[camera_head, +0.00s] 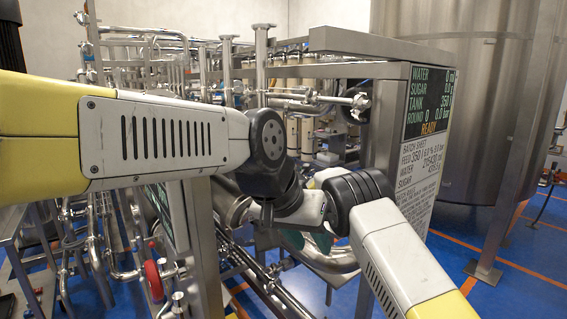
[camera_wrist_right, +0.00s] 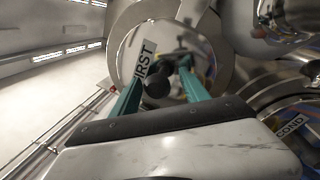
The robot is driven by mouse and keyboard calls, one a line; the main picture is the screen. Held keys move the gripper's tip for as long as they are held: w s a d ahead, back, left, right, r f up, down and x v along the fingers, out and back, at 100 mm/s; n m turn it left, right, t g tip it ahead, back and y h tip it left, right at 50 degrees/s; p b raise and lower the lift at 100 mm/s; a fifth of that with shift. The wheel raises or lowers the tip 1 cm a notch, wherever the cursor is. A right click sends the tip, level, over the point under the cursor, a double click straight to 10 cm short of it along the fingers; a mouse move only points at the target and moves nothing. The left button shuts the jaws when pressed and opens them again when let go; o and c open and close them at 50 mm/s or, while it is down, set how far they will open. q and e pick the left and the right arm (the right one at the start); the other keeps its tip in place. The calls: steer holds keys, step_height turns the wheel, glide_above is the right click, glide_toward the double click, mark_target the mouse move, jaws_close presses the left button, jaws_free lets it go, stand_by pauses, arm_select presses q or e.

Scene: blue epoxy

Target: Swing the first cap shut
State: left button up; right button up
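The first cap (camera_wrist_right: 183,48) is a round, shiny metal disc with a label reading "RST" in the right wrist view. Its black ball knob (camera_wrist_right: 157,85) stands out in front of it. My right gripper (camera_wrist_right: 161,82) has its two teal fingers apart, one on each side of the knob; I cannot tell whether they touch it. In the head view, my left gripper (camera_head: 268,210) is at the end of the arm from the left, low in front of the pipework. The cap is hidden there behind my arms.
A second round opening (camera_wrist_right: 290,128) labelled "COND" lies at lower right in the right wrist view.

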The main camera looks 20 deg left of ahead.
steer(key=v, duration=0.7)
steer(key=shift+d, duration=0.35)
steer(key=shift+s+f, duration=0.1)
steer(key=shift+s, duration=0.05)
